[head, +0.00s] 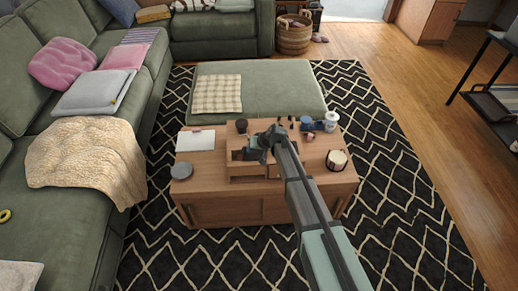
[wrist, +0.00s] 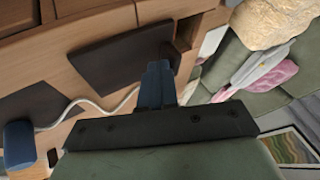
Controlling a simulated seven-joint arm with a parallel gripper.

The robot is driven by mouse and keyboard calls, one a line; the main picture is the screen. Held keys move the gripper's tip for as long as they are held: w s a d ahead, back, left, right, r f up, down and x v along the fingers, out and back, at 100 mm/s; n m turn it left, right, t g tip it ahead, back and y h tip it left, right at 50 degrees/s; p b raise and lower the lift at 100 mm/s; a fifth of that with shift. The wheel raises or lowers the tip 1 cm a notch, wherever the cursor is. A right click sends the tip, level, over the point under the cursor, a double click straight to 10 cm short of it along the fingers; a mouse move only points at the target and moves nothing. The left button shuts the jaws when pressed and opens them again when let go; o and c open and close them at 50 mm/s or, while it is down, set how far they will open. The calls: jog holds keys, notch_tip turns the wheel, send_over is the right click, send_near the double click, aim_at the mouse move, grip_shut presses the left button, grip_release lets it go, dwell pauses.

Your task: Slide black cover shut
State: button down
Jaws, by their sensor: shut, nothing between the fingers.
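A flat dark panel (wrist: 115,52), which looks like the black cover, lies in the wooden top of the coffee table in the wrist view. A second dark area (wrist: 35,103) shows at lower left there; I cannot tell whether it is part of the cover or an opening. My gripper (wrist: 158,72) is shut and empty, with its blue fingertips close to the right end of the panel. I cannot tell if they touch it. In the head view my gripper (head: 263,157) is low over the middle of the coffee table (head: 215,185), and my arm hides part of the tabletop.
Around the tabletop stand a grey round tin (head: 181,171), a white sheet (head: 195,140), a black cup (head: 241,126), a white jar (head: 331,120) and a dark-rimmed round container (head: 336,160). A white cable (wrist: 105,112) crosses the wood. A green ottoman (head: 275,90) is behind.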

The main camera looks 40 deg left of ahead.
jog(key=s+a, duration=0.4)
jog(key=shift+s+a, duration=0.3)
jog(key=shift+s, duration=0.1)
jog(key=w+d, duration=0.3)
jog(key=v, duration=1)
